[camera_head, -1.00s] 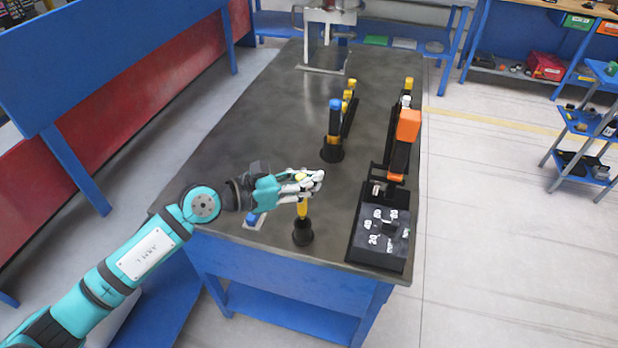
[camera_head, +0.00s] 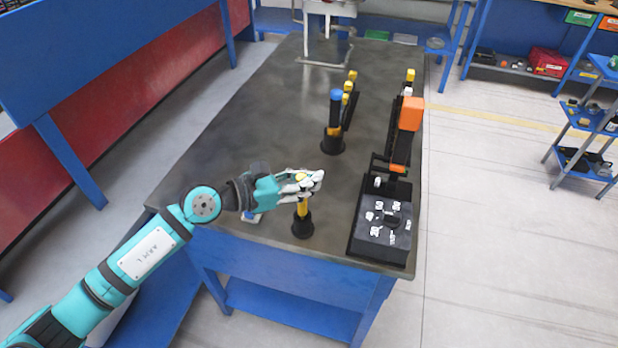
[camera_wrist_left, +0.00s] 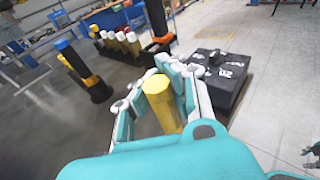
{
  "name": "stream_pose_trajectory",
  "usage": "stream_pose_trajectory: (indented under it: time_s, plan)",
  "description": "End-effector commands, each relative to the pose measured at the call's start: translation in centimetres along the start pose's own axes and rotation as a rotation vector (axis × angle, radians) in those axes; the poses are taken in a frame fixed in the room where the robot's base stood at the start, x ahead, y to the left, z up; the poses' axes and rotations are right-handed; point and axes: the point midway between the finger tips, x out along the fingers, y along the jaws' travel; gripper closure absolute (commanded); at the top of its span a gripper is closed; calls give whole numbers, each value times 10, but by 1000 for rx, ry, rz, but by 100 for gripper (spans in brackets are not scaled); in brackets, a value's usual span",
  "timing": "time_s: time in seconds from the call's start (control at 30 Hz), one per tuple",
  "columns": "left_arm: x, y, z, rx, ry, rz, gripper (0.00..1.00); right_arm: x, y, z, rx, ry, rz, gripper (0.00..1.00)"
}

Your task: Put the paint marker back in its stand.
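The yellow paint marker (camera_head: 303,208) is upright near the front edge of the table, between the fingers of my left gripper (camera_head: 306,182). The left wrist view shows its round yellow top (camera_wrist_left: 158,92) with the fingers (camera_wrist_left: 165,88) closed around it. Its lower end meets the top of a black stand (camera_head: 302,226) with a wider base, directly below the gripper. I cannot tell how deep the marker sits in the stand.
A second black stand (camera_head: 333,147) holding a blue-topped piece stands farther back. A black box with white number labels (camera_head: 381,230) lies to the right, with an orange-topped device (camera_head: 411,114) behind it. The left middle of the grey table (camera_head: 240,130) is clear.

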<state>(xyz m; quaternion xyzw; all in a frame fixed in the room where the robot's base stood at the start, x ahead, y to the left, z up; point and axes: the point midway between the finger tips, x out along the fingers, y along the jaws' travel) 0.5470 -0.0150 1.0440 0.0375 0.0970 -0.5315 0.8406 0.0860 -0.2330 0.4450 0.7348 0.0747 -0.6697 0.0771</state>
Motion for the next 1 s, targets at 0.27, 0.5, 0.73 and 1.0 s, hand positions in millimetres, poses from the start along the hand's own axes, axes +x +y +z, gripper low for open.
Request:
stream_pose_trajectory:
  time_s: [0.27,0.5,0.73,1.0]
  plan:
    - [2,0,-10,0,0,0,100,9,1,1,0,-1,1,63]
    - [4,1,-17,0,0,0,100,15,2,2,-1,-1,3,63]
    - [5,1,-24,0,0,0,100,21,4,3,-1,-2,4,63]
    - [7,1,-31,0,0,0,100,27,3,4,0,-2,4,63]
